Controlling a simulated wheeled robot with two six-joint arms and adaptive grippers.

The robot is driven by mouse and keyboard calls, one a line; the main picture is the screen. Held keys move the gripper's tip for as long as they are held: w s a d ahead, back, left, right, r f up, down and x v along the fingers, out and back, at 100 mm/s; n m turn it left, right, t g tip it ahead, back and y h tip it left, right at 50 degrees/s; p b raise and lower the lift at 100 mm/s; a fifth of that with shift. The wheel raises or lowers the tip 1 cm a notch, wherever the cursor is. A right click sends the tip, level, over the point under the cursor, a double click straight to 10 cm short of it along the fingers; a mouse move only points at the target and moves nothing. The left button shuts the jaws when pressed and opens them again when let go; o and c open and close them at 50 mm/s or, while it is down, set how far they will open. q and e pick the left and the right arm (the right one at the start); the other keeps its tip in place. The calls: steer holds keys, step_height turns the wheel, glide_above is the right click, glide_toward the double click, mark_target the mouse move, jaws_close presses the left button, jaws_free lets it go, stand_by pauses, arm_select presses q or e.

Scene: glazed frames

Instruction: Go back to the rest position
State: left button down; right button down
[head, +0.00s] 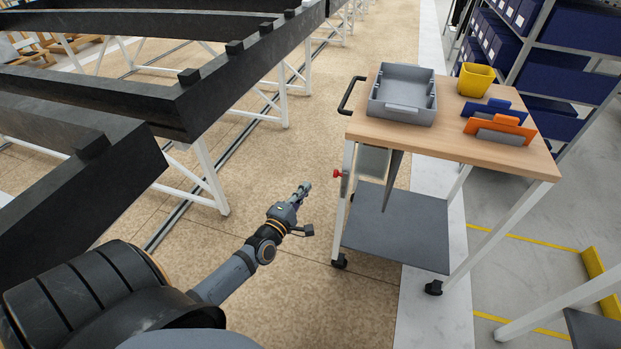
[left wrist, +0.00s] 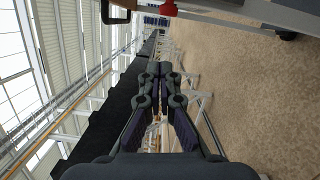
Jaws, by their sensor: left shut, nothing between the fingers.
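My left gripper (head: 303,190) is stretched out in front of me over the tan floor, to the left of the wheeled cart. It is shut and empty. In the left wrist view my left gripper (left wrist: 160,70) shows its two fingers meeting at the tips with nothing between them. It touches nothing that I can see. My right gripper is not in either view.
The cart (head: 450,150) has a grey tray (head: 403,107), a yellow bin (head: 476,80) and orange and blue tools (head: 500,128) on top. Long dark beams (head: 215,95) on white trestles fill the left. Shelves (head: 565,60) stand at right. Floor between beams and cart is clear.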

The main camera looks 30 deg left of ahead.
arm_select(q)
steer(key=s, duration=0.3)
steer(key=shift+s+a, duration=0.1)
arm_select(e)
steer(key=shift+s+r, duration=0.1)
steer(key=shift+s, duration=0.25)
arm_select(q)
steer(key=shift+a, duration=0.1)
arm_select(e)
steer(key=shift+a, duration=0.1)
